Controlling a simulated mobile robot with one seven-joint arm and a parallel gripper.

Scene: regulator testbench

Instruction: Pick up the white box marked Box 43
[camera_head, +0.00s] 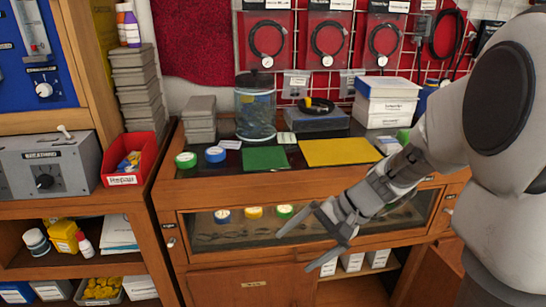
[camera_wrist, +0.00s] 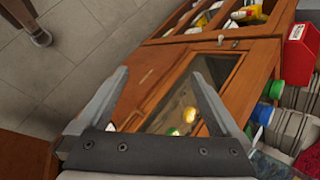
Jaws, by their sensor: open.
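White boxes (camera_head: 388,101) are stacked on the right of the cabinet top in the head view. More white boxes (camera_head: 353,262) stand on the low open shelf under the cabinet, partly hidden by its frame. I cannot read any label, so I cannot tell which is Box 43. My gripper (camera_head: 299,249) is open and empty in front of the glass-fronted drawer, left of the low white boxes and nearer to me. In the wrist view my gripper (camera_wrist: 160,73) shows both fingers apart with nothing between them.
The cabinet top holds a green mat (camera_head: 265,158), a yellow mat (camera_head: 340,152), tape rolls and a clear jar (camera_head: 256,108). A red bin (camera_head: 131,165) stands on the left bench. An open cabinet door (camera_head: 428,278) stands at the lower right.

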